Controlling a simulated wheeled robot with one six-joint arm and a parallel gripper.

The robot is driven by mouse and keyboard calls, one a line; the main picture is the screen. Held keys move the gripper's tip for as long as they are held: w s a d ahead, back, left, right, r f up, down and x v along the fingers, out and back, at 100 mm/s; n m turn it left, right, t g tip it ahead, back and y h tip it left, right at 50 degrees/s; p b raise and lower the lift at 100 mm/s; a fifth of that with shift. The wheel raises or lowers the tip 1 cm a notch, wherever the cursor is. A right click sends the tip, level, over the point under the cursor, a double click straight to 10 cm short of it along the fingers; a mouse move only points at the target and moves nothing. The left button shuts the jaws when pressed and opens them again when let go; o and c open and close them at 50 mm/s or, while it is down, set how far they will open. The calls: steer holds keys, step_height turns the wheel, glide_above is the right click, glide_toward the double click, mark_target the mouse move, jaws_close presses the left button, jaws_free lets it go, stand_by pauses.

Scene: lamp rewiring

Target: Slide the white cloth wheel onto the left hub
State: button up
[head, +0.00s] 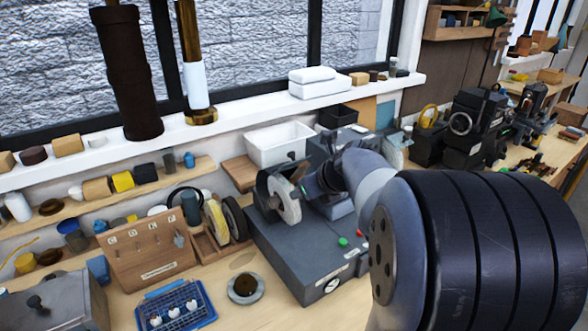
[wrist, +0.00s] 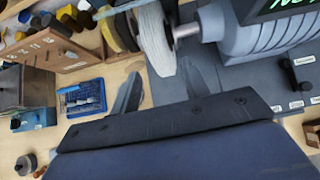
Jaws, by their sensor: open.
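The white cloth wheel (head: 287,201) stands upright at the left end of the grey polishing machine, in front of a dark curved guard (head: 264,190). In the wrist view the wheel (wrist: 153,38) is upright beside the left hub's metal shaft (wrist: 187,30), which runs from it to the grey motor. It appears to be on that shaft; its far face is hidden. My gripper (wrist: 160,84) is open, its two fingers apart below the wheel's lower edge, with nothing gripped. In the head view my gripper (head: 303,180) is just right of the wheel, partly hidden.
The machine's grey base (head: 300,262) has a green and a red button. Left of it are a wooden rack holding other wheels (head: 215,220), a tool board (head: 145,255), a blue tray (head: 200,314) and a round dish (head: 260,291). A white bin (head: 280,150) stands behind.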

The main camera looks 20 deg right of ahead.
steer(key=b+x, duration=0.3)
steer(key=x, duration=0.2)
steer(key=shift+w+f, duration=0.1)
steer(key=shift+w, duration=0.05)
steer(key=shift+x, duration=1.25)
steer(key=c, duration=0.8)
steer(key=shift+s+a+p, duration=0.15)
steer(key=shift+a+p, duration=0.4)
steer(key=shift+a, duration=0.35)
steer(key=shift+s+a+p, duration=0.15)
steer(key=shift+a+p, duration=0.35)
steer(key=shift+a, duration=0.5)
